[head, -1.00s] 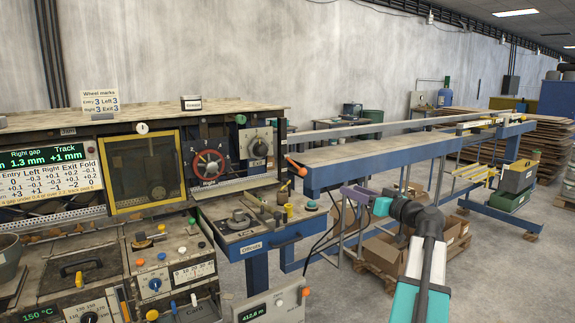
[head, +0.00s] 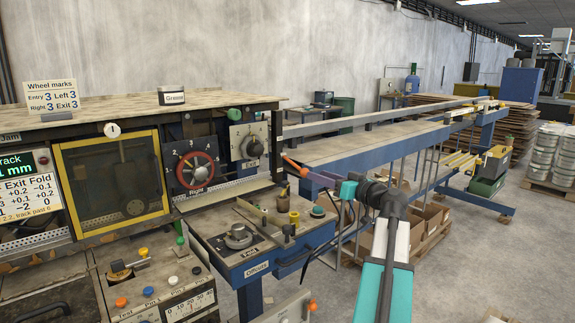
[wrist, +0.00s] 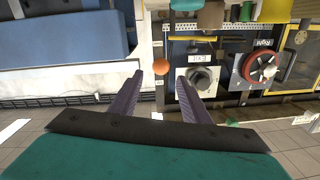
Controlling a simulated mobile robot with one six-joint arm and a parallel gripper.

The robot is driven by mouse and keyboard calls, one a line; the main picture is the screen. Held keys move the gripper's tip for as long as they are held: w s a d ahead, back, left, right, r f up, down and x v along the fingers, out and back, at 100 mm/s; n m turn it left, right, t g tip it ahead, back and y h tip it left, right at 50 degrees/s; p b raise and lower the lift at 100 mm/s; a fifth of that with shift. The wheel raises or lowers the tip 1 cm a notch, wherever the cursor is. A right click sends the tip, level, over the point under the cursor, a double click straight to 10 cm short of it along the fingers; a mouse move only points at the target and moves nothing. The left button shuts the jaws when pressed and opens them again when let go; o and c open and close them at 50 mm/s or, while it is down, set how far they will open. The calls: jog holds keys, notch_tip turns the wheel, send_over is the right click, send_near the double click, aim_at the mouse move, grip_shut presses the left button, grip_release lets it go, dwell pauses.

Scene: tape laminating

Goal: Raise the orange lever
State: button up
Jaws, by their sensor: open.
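The orange lever (head: 294,163) sticks out at the right end of the machine, beside the Exit dial and near the end of the blue-framed table. In the wrist view, which is turned upside down, its round orange end (wrist: 160,65) appears between and just beyond my fingertips. My gripper (head: 313,177) has purple fingers and points left at the lever, close to its right side. In the wrist view my gripper (wrist: 159,76) is open and empty. I cannot tell whether a finger touches the lever.
The Exit dial (head: 254,146) and the red Right wheel (head: 196,172) are left of the lever. Below is a blue-fronted shelf (head: 262,262) with small knobs and a yellow cylinder (head: 294,217). Another orange knob (head: 312,304) is lower down.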

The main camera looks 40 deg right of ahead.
aim_at(293, 165)
jog(key=shift+w+a, duration=0.15)
jog(key=shift+w, duration=0.2)
jog(key=shift+w, duration=0.1)
jog(key=w+p, duration=0.4)
jog(key=w, duration=0.9)
jog(key=shift+w, duration=0.2)
grip_shut()
